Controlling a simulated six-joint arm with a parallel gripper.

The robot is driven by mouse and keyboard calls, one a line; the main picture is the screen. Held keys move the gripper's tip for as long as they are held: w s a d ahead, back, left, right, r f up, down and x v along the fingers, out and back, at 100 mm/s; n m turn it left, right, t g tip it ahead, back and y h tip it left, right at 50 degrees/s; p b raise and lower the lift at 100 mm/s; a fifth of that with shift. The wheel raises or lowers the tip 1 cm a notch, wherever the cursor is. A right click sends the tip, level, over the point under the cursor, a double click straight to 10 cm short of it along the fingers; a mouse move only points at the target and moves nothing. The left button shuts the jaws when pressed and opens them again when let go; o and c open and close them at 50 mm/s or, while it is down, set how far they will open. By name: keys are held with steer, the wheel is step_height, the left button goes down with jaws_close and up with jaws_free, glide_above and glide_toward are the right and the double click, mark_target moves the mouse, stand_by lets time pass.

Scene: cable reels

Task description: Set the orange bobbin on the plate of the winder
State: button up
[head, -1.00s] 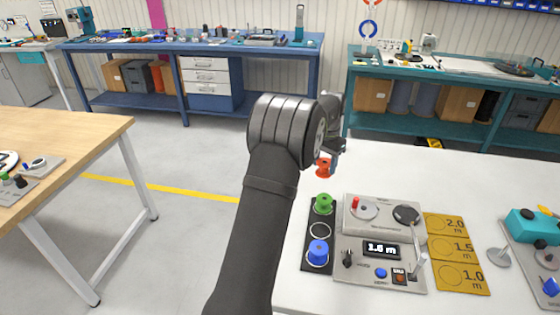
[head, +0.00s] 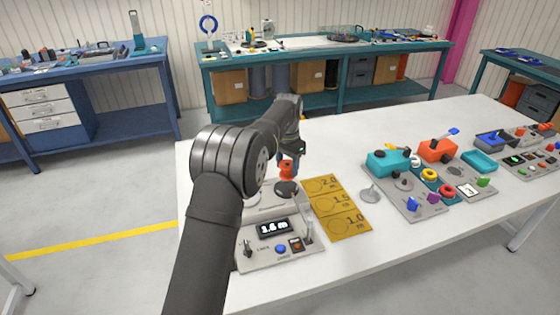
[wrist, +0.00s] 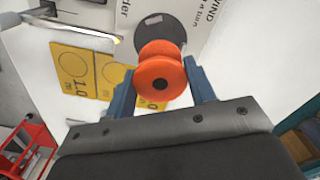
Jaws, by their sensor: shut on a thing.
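My gripper (head: 287,158) is shut on the orange bobbin (head: 286,170), which hangs over the far right part of the winder (head: 262,255). In the wrist view the bobbin (wrist: 160,72) sits between my gripper's two blue-grey fingers (wrist: 161,84). The winder's dark disc (head: 286,188) shows just below the bobbin in the head view, and partly behind it in the wrist view (wrist: 160,30). The bobbin looks apart from the disc, though the exact gap is hard to tell. My arm hides the winder's left part, including most of its pale round plate.
A yellow board (head: 341,207) marked 2.0, 1.5 and 1.0 lies right of the winder. A grey flared stand (head: 370,191) and a panel with teal and orange devices (head: 420,195) are farther right. The white table (head: 340,150) is clear beyond the winder.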

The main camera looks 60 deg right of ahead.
mark_target(286, 174)
steer(key=shift+f, duration=1.5)
steer(key=shift+w+f, duration=0.1)
steer(key=shift+a+f, duration=0.1)
steer(key=shift+f, duration=1.05)
steer(key=o, duration=1)
steer(key=shift+o, duration=0.2)
steer(key=shift+r, duration=0.1)
